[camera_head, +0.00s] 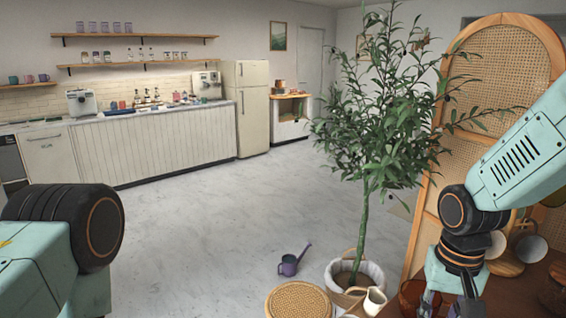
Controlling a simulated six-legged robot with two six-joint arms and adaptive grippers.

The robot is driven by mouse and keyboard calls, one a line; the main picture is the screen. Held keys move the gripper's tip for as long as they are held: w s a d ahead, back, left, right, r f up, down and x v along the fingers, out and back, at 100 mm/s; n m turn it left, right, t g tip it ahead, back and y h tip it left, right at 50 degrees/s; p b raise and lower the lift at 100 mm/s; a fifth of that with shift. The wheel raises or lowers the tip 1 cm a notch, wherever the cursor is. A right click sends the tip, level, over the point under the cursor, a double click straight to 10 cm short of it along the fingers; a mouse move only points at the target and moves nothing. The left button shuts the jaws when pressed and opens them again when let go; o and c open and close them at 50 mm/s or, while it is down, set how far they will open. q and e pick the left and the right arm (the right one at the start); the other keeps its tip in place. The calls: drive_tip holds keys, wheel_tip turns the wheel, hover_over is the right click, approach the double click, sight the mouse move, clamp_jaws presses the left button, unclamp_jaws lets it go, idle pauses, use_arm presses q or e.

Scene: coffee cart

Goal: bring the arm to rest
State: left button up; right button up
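My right arm comes in from the right, and its gripper (446,303) points down at the bottom edge over the brown wooden surface (510,292). Its fingertips are cut off by the frame, so I cannot tell whether it is open or shut or holds something. An amber glass vessel (411,297) is just left of it, partly hidden. Of my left arm only a teal link and a dark joint show at the lower left; its gripper is out of view.
A potted plant (364,215), a cream pitcher (374,301), a round woven top (299,300) and a purple watering can (289,266) are left of my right gripper. A rattan screen (475,95) and hanging cups (532,248) are near my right arm. The middle floor is clear.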

drive_tip(key=w+a+f+n+t+y, duration=0.1)
drive_tip(key=w+a+f+n+t, duration=0.1)
drive_tip(key=w+f+t, duration=0.2)
drive_tip(key=s+f+b, duration=0.4)
drive_tip(key=s+f, duration=0.4)
drive_tip(key=f, duration=0.3)
drive_tip(key=s+a+f+b, duration=0.1)
drive_tip(key=s+f+b, duration=0.3)
drive_tip(key=s+f, duration=0.4)
wheel_tip(320, 180, down, 4)
drive_tip(key=shift+s+f+n+g+h, duration=0.2)
drive_tip(key=shift+n+g+h, duration=0.1)
drive_tip(key=shift+n+g, duration=0.1)
drive_tip(key=shift+o, duration=0.6)
drive_tip(key=s+f+g+b, duration=0.3)
drive_tip(key=s+f, duration=0.5)
drive_tip(key=s, duration=0.5)
drive_tip(key=shift+s+f, duration=0.15)
drive_tip(key=shift+s, duration=0.15)
use_arm(q)
wheel_tip(320, 180, down, 11)
drive_tip(key=shift+s+f, duration=0.15)
drive_tip(key=shift+s, duration=0.05)
use_arm(e)
drive_tip(key=shift+a, duration=0.1)
use_arm(q)
drive_tip(key=shift+d, duration=0.1)
use_arm(e)
drive_tip(key=shift+w, duration=0.1)
